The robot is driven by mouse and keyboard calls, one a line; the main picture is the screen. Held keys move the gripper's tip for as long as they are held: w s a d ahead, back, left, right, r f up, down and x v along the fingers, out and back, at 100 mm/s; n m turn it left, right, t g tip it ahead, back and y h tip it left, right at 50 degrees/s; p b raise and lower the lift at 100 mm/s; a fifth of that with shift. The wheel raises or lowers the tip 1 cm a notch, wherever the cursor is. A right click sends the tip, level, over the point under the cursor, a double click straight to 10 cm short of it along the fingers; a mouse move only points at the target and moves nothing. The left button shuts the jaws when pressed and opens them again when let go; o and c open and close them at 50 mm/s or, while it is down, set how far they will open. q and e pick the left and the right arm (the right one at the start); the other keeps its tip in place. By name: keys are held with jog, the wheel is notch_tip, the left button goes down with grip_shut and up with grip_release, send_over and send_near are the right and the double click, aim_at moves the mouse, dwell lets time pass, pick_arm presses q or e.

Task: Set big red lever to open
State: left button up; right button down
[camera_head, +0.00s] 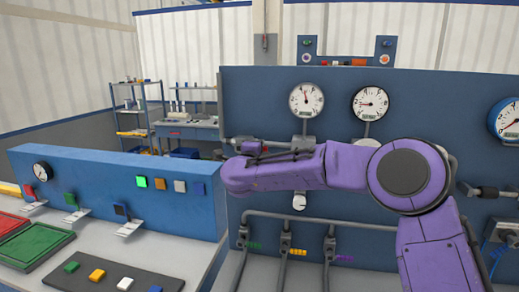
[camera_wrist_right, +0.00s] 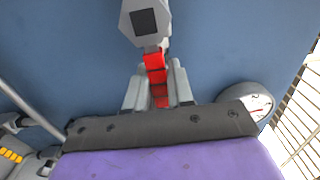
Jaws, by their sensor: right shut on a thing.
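The big red lever (camera_wrist_right: 154,62) shows in the right wrist view, running from a grey valve body (camera_wrist_right: 145,24) on the blue panel down between my fingers. My right gripper (camera_wrist_right: 158,84) is shut on the lever, with one grey finger on each side of it. In the head view my purple right arm reaches in from the lower right across the blue panel (camera_head: 250,90) and hides the lever. My left gripper is not in view.
Two gauges (camera_head: 306,99) (camera_head: 370,102) sit on the panel above my arm. Grey pipes with small handles (camera_head: 285,240) run below. A lower blue console (camera_head: 110,185) with buttons and a green tray (camera_head: 35,245) stand at left.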

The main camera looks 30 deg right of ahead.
jog(key=c, duration=1.1)
grip_release()
jog(key=shift+a, duration=0.1)
jog(key=shift+s+a, duration=0.1)
jog(key=shift+a, duration=0.05)
jog(key=b+v, duration=0.4)
jog(key=v, duration=0.6)
jog(key=shift+b, duration=0.35)
jog(key=shift+s+a, duration=0.1)
